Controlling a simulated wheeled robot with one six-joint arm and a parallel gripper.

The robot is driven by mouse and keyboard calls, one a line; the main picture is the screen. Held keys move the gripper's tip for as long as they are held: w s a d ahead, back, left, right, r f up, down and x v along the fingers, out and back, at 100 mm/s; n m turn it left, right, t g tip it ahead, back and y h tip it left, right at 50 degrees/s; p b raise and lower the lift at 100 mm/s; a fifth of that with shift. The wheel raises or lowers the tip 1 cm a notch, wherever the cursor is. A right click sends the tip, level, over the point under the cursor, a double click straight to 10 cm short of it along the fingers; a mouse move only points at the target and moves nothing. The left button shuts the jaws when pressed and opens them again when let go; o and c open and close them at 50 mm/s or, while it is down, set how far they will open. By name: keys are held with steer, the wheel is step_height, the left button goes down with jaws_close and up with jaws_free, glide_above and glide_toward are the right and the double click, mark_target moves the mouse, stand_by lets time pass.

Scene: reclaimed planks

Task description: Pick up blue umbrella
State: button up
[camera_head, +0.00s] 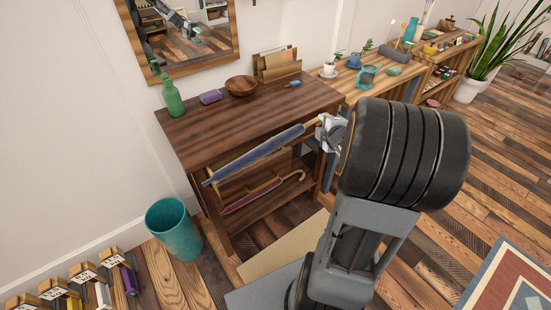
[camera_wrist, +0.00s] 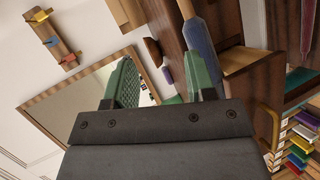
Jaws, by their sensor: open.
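The blue umbrella (camera_head: 262,152), furled with a light wooden end, slants along the front of the dark wooden console table (camera_head: 235,120). I cannot tell what supports it. My gripper (camera_head: 328,132) is at the upper right, wooden-handled end of the umbrella, partly hidden by my own wrist. In the wrist view, the gripper's two green fingers (camera_wrist: 165,85) stand apart. The umbrella (camera_wrist: 198,42) shows beyond the right finger, which hides its lower part. I see nothing clasped between the fingers.
A red umbrella (camera_head: 250,195) lies on the table's lower shelf. A green bottle (camera_head: 172,97), wooden bowl (camera_head: 241,86) and purple item (camera_head: 210,97) stand on top. A teal bin (camera_head: 173,230) is on the floor at left. A mirror (camera_wrist: 80,95) hangs on the wall.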

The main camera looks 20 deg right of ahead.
mark_target(307, 127)
step_height(307, 127, down, 6)
steer(key=s+d+n+t+y+b, duration=0.2)
steer(key=n+y+b, duration=0.1)
steer(key=n, duration=0.1)
steer(key=shift+n, duration=0.4)
steer(key=x, duration=0.8)
steer(key=shift+w+a+b, duration=0.1)
steer(key=shift+w+b, duration=0.05)
steer(key=shift+b, duration=0.25)
steer(key=shift+x, duration=2.6)
steer(key=shift+a+f, duration=0.1)
steer(key=shift+a, duration=0.1)
jaws_close()
